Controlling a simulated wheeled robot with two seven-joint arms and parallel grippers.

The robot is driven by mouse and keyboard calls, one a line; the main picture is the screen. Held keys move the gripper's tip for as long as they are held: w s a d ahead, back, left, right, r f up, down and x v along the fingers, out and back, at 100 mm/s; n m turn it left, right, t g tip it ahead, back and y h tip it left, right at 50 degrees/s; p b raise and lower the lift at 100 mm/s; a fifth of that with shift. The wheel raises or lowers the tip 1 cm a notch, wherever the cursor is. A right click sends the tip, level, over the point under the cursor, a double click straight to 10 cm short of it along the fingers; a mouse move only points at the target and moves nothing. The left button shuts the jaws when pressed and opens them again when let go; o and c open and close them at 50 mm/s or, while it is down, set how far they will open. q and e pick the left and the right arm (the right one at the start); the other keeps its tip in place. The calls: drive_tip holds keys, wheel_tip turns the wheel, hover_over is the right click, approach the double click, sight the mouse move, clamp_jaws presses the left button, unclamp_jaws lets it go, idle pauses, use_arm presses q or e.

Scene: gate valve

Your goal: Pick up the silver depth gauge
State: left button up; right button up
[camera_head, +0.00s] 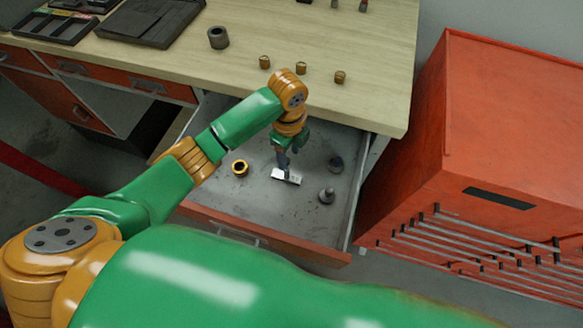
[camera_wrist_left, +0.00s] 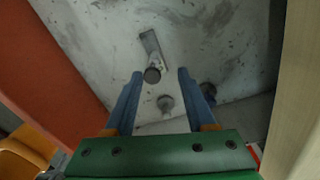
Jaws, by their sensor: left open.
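The silver depth gauge appears to be the pale flat piece (camera_head: 288,177) lying in the open drawer. In the left wrist view it seems to be the grey plate (camera_wrist_left: 150,44) with a dark round end toward my gripper. My left gripper (camera_head: 284,164) reaches down into the drawer right at the piece and partly covers it in the head view. In the left wrist view my left gripper (camera_wrist_left: 160,74) is open, and the dark round end shows between its fingertips. Whether the fingers touch it I cannot tell. My right gripper is not in view.
The drawer (camera_head: 215,218) also holds a brass ring (camera_head: 240,168) and two grey knobbed parts, one upper right (camera_head: 336,163), one lower right (camera_head: 327,196). The drawer walls and the bench top (camera_head: 370,90) surround the hand. A red cabinet (camera_head: 510,140) stands at right.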

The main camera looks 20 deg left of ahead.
sight(287, 171)
use_arm(q)
drive_tip(key=shift+s+f, duration=0.25)
drive_tip(key=shift+f, duration=0.2)
drive_tip(key=f, duration=0.6)
drive_tip(key=shift+s+a+f, duration=0.25)
drive_tip(key=shift+f, duration=0.1)
clamp_jaws()
